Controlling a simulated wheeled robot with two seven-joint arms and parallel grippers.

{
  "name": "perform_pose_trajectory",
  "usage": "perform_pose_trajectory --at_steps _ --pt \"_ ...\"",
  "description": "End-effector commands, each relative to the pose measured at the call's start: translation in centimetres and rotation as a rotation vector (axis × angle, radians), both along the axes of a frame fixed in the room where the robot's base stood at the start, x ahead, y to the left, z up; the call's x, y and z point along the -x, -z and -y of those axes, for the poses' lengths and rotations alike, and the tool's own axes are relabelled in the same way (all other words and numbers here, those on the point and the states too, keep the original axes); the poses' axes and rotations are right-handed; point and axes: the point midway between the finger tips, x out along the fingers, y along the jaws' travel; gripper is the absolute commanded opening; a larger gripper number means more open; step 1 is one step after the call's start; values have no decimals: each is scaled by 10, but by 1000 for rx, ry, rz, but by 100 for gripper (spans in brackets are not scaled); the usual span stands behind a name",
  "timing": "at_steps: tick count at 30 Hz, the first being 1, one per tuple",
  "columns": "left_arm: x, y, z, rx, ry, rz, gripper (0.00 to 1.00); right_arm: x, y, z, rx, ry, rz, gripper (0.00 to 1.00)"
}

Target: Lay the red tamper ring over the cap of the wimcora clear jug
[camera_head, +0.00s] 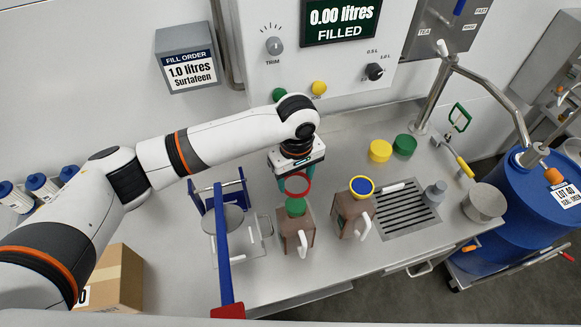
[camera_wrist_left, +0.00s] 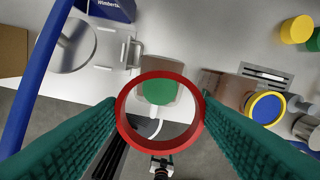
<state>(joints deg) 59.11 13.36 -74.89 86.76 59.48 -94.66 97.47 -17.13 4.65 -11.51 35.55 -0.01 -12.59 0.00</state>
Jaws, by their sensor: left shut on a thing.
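My left gripper (camera_head: 297,176) is shut on the red ring (camera_head: 298,194) and holds it in the air, roughly level. In the left wrist view the ring (camera_wrist_left: 122,118) sits between the two green fingers. Below it stands a brown-looking jug (camera_head: 289,240) with a green cap (camera_head: 296,206) and a white handle. Through the ring, the green cap (camera_wrist_left: 159,91) shows in its upper part, so the two are apart. A second brown-looking jug (camera_head: 345,208) has a blue cap (camera_head: 362,185) with a yellow rim. I cannot read a name on either jug. My right gripper is out of view.
A blue frame (camera_head: 221,240) with a round plate stands left of the jugs. Yellow (camera_head: 381,150) and green (camera_head: 405,145) round pieces lie behind right. A drain grate (camera_head: 410,212) and grey pot (camera_head: 484,203) are at right. A cardboard box (camera_head: 120,280) is at front left.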

Motion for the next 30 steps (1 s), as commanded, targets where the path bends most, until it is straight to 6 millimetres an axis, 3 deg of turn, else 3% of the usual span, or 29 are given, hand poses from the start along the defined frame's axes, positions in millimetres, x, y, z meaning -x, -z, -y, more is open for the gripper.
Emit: perform_pose_trajectory --at_steps 7,13,21,30 --pt "0 -1 0 0 1 -1 38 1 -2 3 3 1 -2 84" --pt "1 -4 0 -1 -1 -2 38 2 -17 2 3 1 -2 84" --pt "1 29 0 -1 0 -2 38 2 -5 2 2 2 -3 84" --pt "1 46 0 -1 0 0 38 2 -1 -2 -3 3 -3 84"
